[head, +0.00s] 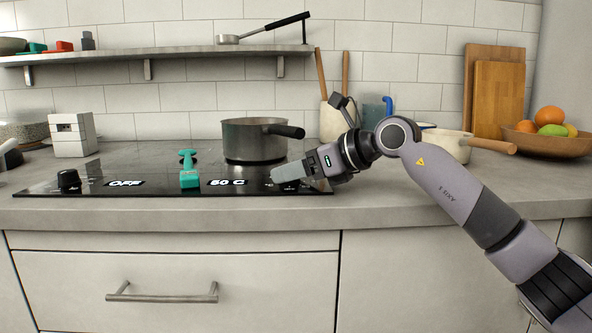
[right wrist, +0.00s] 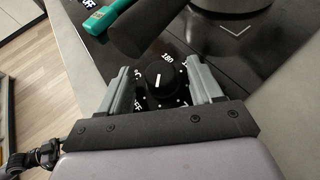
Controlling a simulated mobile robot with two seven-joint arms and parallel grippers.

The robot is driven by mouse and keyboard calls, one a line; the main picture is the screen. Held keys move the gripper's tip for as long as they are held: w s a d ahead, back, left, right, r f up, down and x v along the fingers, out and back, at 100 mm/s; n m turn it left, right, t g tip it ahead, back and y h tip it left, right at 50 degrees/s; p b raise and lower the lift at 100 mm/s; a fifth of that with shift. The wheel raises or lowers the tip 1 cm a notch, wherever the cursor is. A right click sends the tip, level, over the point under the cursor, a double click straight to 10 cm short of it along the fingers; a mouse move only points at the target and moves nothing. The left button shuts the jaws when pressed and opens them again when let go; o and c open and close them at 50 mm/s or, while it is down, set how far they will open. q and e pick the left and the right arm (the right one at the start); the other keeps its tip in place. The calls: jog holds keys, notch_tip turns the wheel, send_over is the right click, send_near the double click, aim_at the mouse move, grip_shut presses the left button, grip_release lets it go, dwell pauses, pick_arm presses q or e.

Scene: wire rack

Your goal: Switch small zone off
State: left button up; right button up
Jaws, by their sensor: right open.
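The black cooktop (head: 120,170) is set in the counter. A black knob (head: 68,180) stands at its left end beside a lit display (head: 125,183) reading OFF. A second display (head: 227,182) reads 50 C. My right gripper (head: 275,176) is low over the cooktop's right end, open. In the right wrist view, a round black knob (right wrist: 158,85) with a white pointer lies between its two open fingers. Labels around it include 180 and OFF. I cannot tell whether the fingers touch it. In the head view my gripper hides this knob. My left gripper is not in view.
A grey saucepan (head: 253,140) stands behind my right gripper; its dark handle (right wrist: 142,27) reaches close to the knob. A teal-handled tool (head: 189,175) lies on the cooktop between the displays. A white block (head: 73,134) stands back left. The front counter strip is clear.

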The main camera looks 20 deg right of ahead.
jog(key=c, duration=1.1)
jog(key=shift+o, duration=0.2)
